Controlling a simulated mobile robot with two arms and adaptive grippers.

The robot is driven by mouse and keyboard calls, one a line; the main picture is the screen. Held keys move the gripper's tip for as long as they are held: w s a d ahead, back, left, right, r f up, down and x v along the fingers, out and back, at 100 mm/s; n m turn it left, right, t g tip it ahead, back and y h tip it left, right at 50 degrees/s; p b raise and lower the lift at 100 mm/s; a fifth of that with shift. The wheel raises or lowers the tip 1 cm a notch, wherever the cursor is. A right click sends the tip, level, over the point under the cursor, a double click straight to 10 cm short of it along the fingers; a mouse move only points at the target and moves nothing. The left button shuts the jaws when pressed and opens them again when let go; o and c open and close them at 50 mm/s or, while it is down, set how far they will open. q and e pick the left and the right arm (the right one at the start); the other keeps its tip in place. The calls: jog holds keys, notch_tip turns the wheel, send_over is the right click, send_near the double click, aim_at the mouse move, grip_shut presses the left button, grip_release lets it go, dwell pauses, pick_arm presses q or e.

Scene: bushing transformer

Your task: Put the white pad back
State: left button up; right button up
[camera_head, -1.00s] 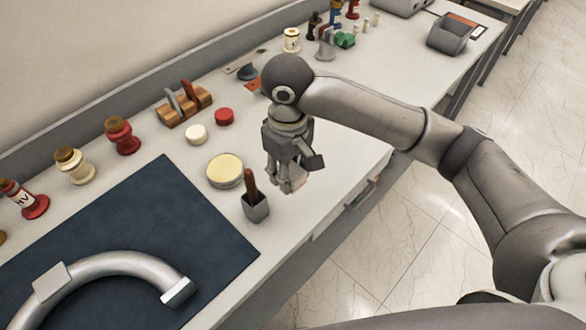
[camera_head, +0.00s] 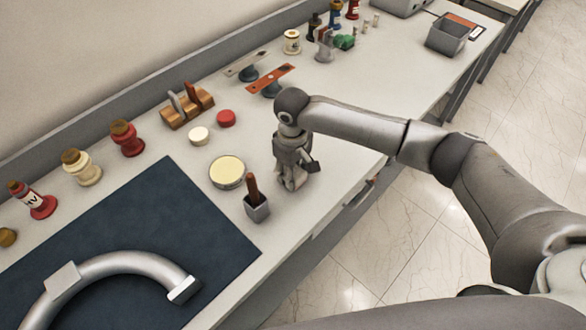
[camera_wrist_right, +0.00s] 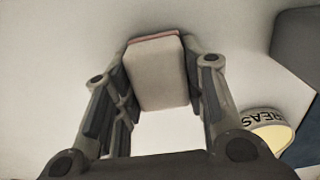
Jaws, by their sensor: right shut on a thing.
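My right gripper (camera_head: 291,184) is pointed down over the bare white worktop, just right of the small grey holder with a brown handle. In the right wrist view it is shut on the white pad (camera_wrist_right: 157,75), a pale block with a reddish far edge, held between the two fingers. In the head view I cannot make the pad out between the fingers. Whether the pad touches the worktop is unclear. My left gripper is not in view.
The round grease tin (camera_head: 227,172) and grey holder (camera_head: 257,209) stand left of the gripper. A white lid (camera_head: 198,136), a red lid (camera_head: 226,118) and a wooden rack (camera_head: 186,112) are farther back. A dark mat (camera_head: 150,220) carries a bent metal tube (camera_head: 125,263).

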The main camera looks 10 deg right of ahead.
jog(key=o, duration=0.9)
jog(key=shift+f, duration=0.1)
notch_tip(320, 180, up, 12)
jog(key=b, duration=0.2)
jog(key=shift+b, duration=0.35)
